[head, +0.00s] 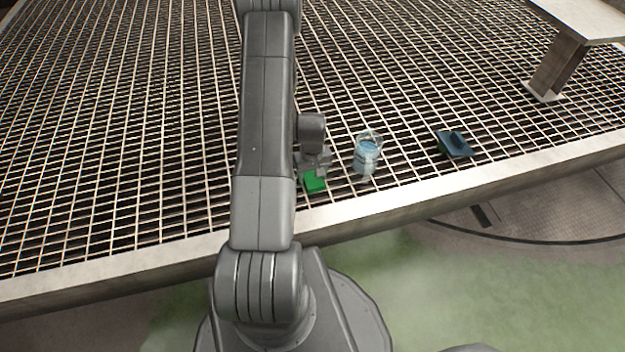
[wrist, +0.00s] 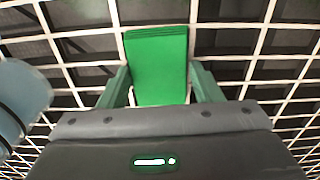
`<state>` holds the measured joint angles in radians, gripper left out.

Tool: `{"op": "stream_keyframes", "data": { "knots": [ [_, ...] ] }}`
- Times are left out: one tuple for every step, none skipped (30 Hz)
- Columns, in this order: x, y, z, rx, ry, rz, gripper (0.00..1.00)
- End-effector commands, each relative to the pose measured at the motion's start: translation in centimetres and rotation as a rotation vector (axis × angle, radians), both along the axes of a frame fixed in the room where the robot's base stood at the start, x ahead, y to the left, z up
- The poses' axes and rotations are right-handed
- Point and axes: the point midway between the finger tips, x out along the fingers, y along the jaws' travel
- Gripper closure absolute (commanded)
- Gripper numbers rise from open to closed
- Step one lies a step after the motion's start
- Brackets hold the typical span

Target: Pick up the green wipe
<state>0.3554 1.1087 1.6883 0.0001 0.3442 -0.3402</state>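The green wipe (head: 314,182) is a flat bright green rectangle on the metal grating, near its front edge. In the wrist view the wipe (wrist: 157,60) lies straight ahead, with its near end between the fingers. My gripper (head: 313,163) is low over the wipe in the head view, partly beside my arm. In the wrist view my gripper (wrist: 160,72) has its fingers spread, one on each side of the wipe. The fingertips are very close to its edges; whether they touch it I cannot tell.
A clear container with bluish contents (head: 367,154) stands just right of the wipe; a rounded bluish object (wrist: 22,98) shows at the wrist view's left edge. A dark blue block-like tool (head: 454,144) lies farther right. The grating (head: 130,130) is clear on the left.

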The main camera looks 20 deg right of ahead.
Motion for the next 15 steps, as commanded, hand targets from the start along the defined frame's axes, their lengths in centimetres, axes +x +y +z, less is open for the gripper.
{"op": "stream_keyframes", "data": {
  "knots": [
    [0.0,0.0,0.0,0.000,0.000,0.000,0.52],
    [0.0,0.0,0.0,0.000,0.000,0.000,0.57],
    [0.0,0.0,0.0,0.000,0.000,0.000,0.65],
    [0.0,0.0,0.0,0.000,0.000,0.000,0.66],
    [0.0,0.0,0.0,0.000,0.000,0.000,0.66],
    [0.0,0.0,0.0,0.000,0.000,0.000,0.66],
    [0.0,0.0,0.0,0.000,0.000,0.000,0.66],
    [0.0,0.0,0.0,0.000,0.000,0.000,0.66],
    [0.0,0.0,0.0,0.000,0.000,0.000,0.66],
    [0.0,0.0,0.0,0.000,0.000,0.000,0.66],
    [0.0,0.0,0.1,0.000,0.000,0.000,0.66],
    [0.0,0.0,0.4,0.000,0.000,0.000,0.66],
    [0.0,0.0,0.7,0.000,0.000,0.000,0.66],
    [0.0,0.0,1.0,0.000,-0.001,0.000,0.66],
    [0.1,0.0,1.6,-0.001,-0.002,0.000,0.66]
  ]
}}
